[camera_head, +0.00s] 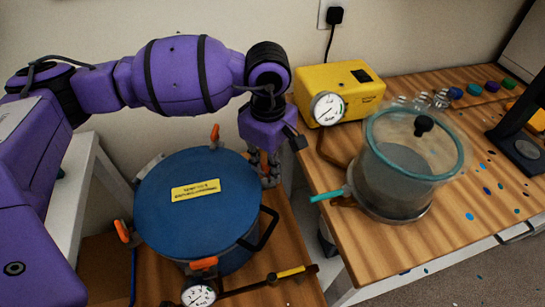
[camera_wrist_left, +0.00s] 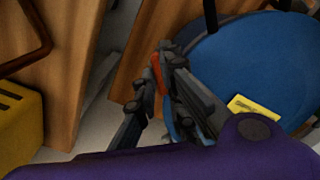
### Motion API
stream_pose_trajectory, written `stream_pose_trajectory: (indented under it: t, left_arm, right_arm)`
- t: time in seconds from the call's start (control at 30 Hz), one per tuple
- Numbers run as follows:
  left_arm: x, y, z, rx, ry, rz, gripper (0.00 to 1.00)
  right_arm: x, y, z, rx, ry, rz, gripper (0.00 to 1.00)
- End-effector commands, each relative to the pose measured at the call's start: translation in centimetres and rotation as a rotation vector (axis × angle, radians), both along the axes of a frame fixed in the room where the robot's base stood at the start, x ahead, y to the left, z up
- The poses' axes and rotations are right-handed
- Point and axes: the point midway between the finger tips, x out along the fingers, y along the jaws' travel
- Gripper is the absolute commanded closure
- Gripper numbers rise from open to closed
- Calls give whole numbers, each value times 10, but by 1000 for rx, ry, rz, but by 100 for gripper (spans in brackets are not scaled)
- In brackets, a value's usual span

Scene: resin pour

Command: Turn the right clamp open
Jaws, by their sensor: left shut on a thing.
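The blue pressure pot (camera_head: 165,215) stands on the wooden bench with its lid on and a yellow label on top. Orange-tipped clamps show at its back (camera_head: 215,133), left (camera_head: 122,231) and front (camera_head: 204,263). My left gripper (camera_head: 269,178) reaches down at the pot's right rim. In the left wrist view its fingers (camera_wrist_left: 163,65) are closed about the orange handle of the right clamp (camera_wrist_left: 156,73). The gripper hides this clamp in the head view, and how far it is turned cannot be told. My right gripper is not in view.
A pressure gauge (camera_head: 198,294) and a hose with a yellow part (camera_head: 288,272) lie in front of the pot. On the right bench stand a yellow pump (camera_head: 345,88) and a clear chamber (camera_head: 405,165) with a teal rim. A gap separates the benches.

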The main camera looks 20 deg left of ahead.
Motion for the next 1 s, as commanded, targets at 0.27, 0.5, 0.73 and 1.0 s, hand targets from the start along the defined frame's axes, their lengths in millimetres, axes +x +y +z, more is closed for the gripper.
stream_pose_trajectory:
  t: [0.27,0.5,0.73,1.0]
  left_arm:
    - [0,-1,-3,-3,0,-261,100]
    - [1,-1,-3,-3,-1,-461,100]
    - [0,-1,-2,-2,-1,-598,100]
    - [0,0,0,-2,-2,-679,100]
  right_arm:
    - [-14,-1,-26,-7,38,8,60]
    - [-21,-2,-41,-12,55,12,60]
    - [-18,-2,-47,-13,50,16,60]
    - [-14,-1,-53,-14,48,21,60]
